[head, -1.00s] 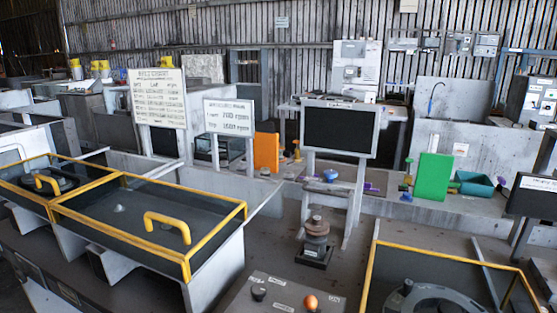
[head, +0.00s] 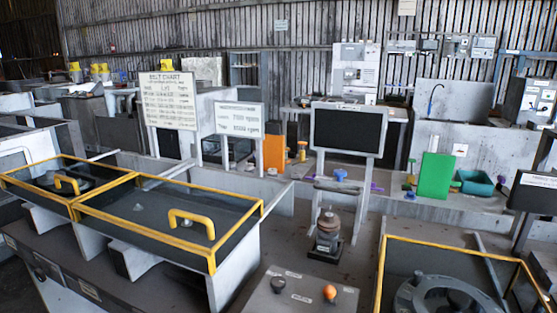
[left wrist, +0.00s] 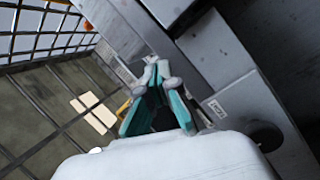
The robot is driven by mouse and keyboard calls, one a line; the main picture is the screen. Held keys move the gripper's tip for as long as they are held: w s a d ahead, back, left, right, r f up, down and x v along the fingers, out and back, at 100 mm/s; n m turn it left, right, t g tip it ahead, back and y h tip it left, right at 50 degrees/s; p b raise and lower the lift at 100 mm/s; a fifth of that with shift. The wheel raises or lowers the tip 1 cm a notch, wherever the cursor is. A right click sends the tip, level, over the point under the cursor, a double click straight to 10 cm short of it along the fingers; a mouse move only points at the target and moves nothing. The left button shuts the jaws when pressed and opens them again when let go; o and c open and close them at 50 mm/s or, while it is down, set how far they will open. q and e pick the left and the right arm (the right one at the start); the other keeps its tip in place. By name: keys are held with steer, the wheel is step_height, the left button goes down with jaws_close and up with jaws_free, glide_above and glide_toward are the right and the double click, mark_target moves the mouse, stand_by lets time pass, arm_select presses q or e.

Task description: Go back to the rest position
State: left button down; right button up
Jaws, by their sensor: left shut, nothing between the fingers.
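My left gripper (left wrist: 156,72) shows in the left wrist view, with teal fingers and grey tips drawn together and nothing between them. It is near grey panels; whether it touches them I cannot tell. Neither gripper shows in the head view, and my right gripper is in no view.
In the head view, yellow-edged bays stand at left (head: 213,262) and right (head: 455,243). Between them are a control box (head: 305,299) with an orange knob and a dark monitor (head: 347,129) behind. A wire grid (left wrist: 45,45) is at left in the wrist view.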

arm_select(q)
steer(key=w+a+f+m+y, duration=0.1)
steer(key=w+a+f+y, duration=0.15)
steer(key=f, duration=0.45)
steer(key=w+a+f+y, duration=0.1)
steer(key=a+f+y, duration=0.15)
steer(key=f, duration=0.35)
steer(key=s+a+f+m+g+y+p, duration=0.1)
steer(key=s+a+f+g+y, duration=0.15)
steer(key=f, duration=0.65)
steer(key=s+a+f+m+g+y, duration=0.15)
steer(key=a+f, duration=0.25)
steer(key=f, duration=0.5)
steer(key=s+a+f+g+y, duration=0.1)
steer(key=s+f+g+y, duration=0.1)
steer(key=s+f, duration=0.7)
steer(key=s+d+f+m+g, duration=0.1)
steer(key=s+f, duration=0.3)
steer(key=s, duration=0.4)
steer(key=s+d+f+m+g, duration=0.1)
steer(key=s+d+f+g, duration=0.2)
steer(key=s, duration=0.6)
steer(key=s+d+f+m+g+y+p, duration=0.1)
steer(key=s+d+f+g, duration=0.1)
steer(key=s+f, duration=0.3)
steer(key=s+g, duration=0.1)
steer(key=s, duration=0.3)
steer(key=shift+d+f, duration=0.1)
